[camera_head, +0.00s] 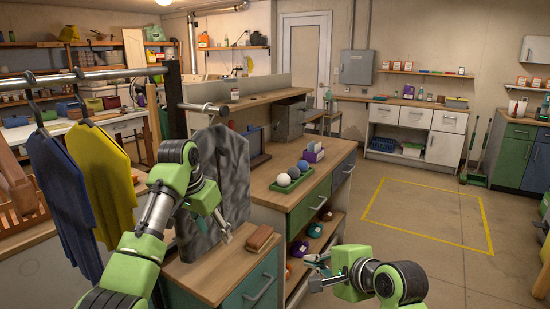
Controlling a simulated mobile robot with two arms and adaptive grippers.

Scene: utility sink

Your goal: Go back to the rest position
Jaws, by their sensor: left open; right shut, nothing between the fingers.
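My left arm rises from the bottom left and bends down. Its gripper (223,230) is open in front of the lower part of a grey hanging garment (234,163); I cannot tell whether it touches the cloth. My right gripper (314,273) is shut and empty, low at the bottom centre, in front of the open shelves of the wooden-topped cabinet (262,190).
A brown block (259,238) lies on the near counter (208,284). A green tray (291,181) holds several balls. Blue (64,180) and yellow (103,165) garments hang at left. A yellow-outlined floor area (425,214) is clear at right.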

